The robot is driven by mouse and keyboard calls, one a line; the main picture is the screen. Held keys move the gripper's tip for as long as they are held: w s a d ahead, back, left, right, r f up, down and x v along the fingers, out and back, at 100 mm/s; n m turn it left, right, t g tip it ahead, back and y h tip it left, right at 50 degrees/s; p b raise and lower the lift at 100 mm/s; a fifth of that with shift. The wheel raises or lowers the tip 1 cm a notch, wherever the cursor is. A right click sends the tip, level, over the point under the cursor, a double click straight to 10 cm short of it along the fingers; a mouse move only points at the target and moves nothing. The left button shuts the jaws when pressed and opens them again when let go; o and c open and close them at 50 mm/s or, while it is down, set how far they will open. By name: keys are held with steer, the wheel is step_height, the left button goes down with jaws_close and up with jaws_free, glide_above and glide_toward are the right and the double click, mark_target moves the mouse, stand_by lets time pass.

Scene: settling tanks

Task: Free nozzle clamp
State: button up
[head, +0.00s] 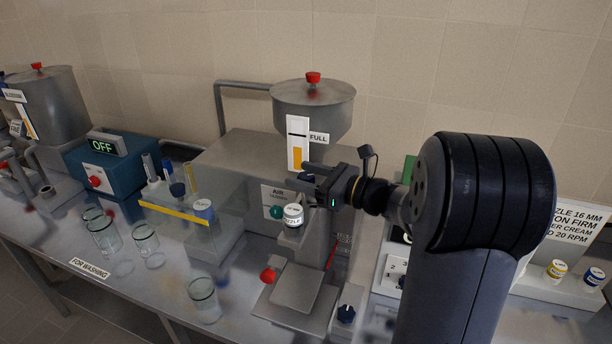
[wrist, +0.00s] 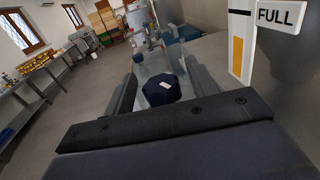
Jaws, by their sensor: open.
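The filling machine (head: 236,160) stands mid-bench with a steel hopper (head: 313,106) marked FULL. Below the AIR label, a white nozzle piece (head: 293,215) with lettering sits at its front, beside a teal knob (head: 277,212). I cannot tell for certain which part is the nozzle clamp. My gripper (head: 308,183) is open and empty, pointing left, just above the white piece and in front of the level gauge (head: 297,145). In the wrist view a dark blue knob (wrist: 163,89) with a white mark shows between the fingers, beyond them.
A red knob (head: 268,275) and steel platform (head: 297,288) lie below. A clear guard with a yellow edge (head: 174,211) is at left, near several glass jars (head: 105,236). A blue box (head: 97,171) shows OFF. Labelled pots (head: 556,269) stand at right.

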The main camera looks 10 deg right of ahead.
steer(key=shift+s+d, duration=0.1)
steer(key=b+v, duration=0.2)
steer(key=v, duration=0.8)
steer(key=shift+s+d+b, duration=0.2)
steer(key=shift+b, duration=0.1)
